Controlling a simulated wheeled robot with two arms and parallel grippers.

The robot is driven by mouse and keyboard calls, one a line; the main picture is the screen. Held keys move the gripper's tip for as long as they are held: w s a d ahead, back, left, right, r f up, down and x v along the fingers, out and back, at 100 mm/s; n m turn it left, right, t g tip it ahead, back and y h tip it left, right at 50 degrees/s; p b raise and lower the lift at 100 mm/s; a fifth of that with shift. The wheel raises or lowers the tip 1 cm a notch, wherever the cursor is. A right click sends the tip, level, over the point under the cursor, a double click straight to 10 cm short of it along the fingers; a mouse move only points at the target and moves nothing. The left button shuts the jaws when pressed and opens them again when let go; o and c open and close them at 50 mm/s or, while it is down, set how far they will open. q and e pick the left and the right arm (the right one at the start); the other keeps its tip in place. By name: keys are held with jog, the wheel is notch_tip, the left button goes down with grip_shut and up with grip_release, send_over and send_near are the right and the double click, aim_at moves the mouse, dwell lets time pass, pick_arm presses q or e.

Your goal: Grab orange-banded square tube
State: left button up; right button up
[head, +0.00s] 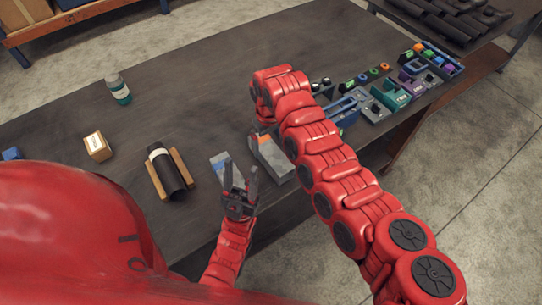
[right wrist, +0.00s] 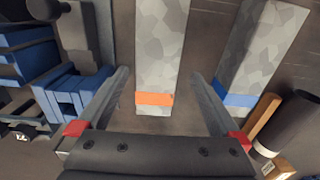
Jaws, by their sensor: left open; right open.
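The orange-banded square tube (head: 273,155) is a grey mottled bar lying on the dark table, partly hidden behind my right arm in the head view. In the right wrist view the tube (right wrist: 161,50) and its orange band (right wrist: 154,99) lie between the two fingers of my right gripper (right wrist: 159,76). That gripper is open, with a gap on each side of the tube. My right gripper is hidden by its arm in the head view. My left gripper (head: 241,181) is open, with its fingers up over the near part of a blue-banded square tube (head: 217,163).
The blue-banded tube (right wrist: 258,50) lies right of the orange-banded one in the wrist view. A dark pipe on a wooden cradle (head: 166,172), a small box (head: 96,146) and a bottle (head: 118,90) stand left. Several blue and green fixtures (head: 372,108) line the right side.

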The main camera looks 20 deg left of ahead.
aim_at(271, 151)
jog(key=shift+s+f, duration=0.15)
jog(key=shift+f, duration=0.4)
jog(key=f, duration=0.1)
jog(key=f+b, duration=0.1)
jog(key=f, duration=0.1)
jog(key=f+b, duration=0.1)
jog(key=f, duration=0.1)
jog(key=shift+w+d, duration=0.2)
jog(key=shift+w, duration=0.1)
jog(key=shift+r, duration=0.2)
jog(key=shift+c, duration=0.7)
grip_shut()
